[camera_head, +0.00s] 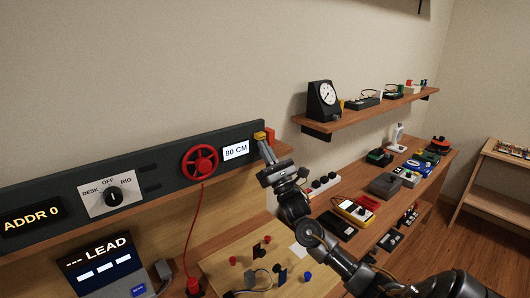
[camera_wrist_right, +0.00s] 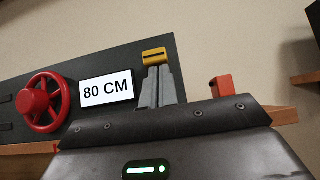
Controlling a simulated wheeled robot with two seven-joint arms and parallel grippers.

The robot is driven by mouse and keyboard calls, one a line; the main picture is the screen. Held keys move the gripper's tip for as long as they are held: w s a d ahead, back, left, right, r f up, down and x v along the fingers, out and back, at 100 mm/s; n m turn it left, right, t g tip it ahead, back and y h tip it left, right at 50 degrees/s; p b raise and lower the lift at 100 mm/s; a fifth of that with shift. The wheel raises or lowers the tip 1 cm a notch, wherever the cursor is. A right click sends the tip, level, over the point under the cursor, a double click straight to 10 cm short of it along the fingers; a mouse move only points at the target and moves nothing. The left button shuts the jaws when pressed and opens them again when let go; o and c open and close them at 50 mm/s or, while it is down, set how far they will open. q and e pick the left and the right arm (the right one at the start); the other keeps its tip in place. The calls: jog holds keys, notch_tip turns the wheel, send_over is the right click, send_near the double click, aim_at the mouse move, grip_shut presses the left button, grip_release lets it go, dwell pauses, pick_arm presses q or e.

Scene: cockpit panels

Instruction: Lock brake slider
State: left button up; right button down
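The yellow slider knob (camera_wrist_right: 154,55), with a dark line across it, stands at the right end of the dark panel (camera_wrist_right: 100,60). It also shows in the head view (camera_head: 260,135). My right gripper (camera_wrist_right: 157,70) has its two grey fingers close together, with their tips at the knob's lower edge. In the head view my right gripper (camera_head: 263,146) reaches up to the panel's end. I cannot tell whether the fingertips touch the knob, and no grip around it shows. A red block (camera_wrist_right: 220,87) stands right of the fingers. My left gripper is out of view.
Left of the knob are the "80 CM" display (camera_head: 235,151) and a red handwheel (camera_head: 199,162) with a red cable. A selector knob (camera_head: 113,196) is further left. A shelf (camera_head: 370,111) with a gauge is at the upper right. A cluttered bench lies below my right arm.

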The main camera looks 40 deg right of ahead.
jog(key=shift+s+r, duration=0.1)
jog(key=shift+r, duration=0.2)
notch_tip(320, 180, down, 6)
jog(key=b, duration=0.4)
jog(key=shift+r+b, duration=0.15)
jog(key=shift+b, duration=0.15)
jog(key=b+v, duration=0.3)
jog(key=v, duration=0.6)
jog(key=shift+s+r, duration=0.2)
jog(key=shift+s, duration=0.1)
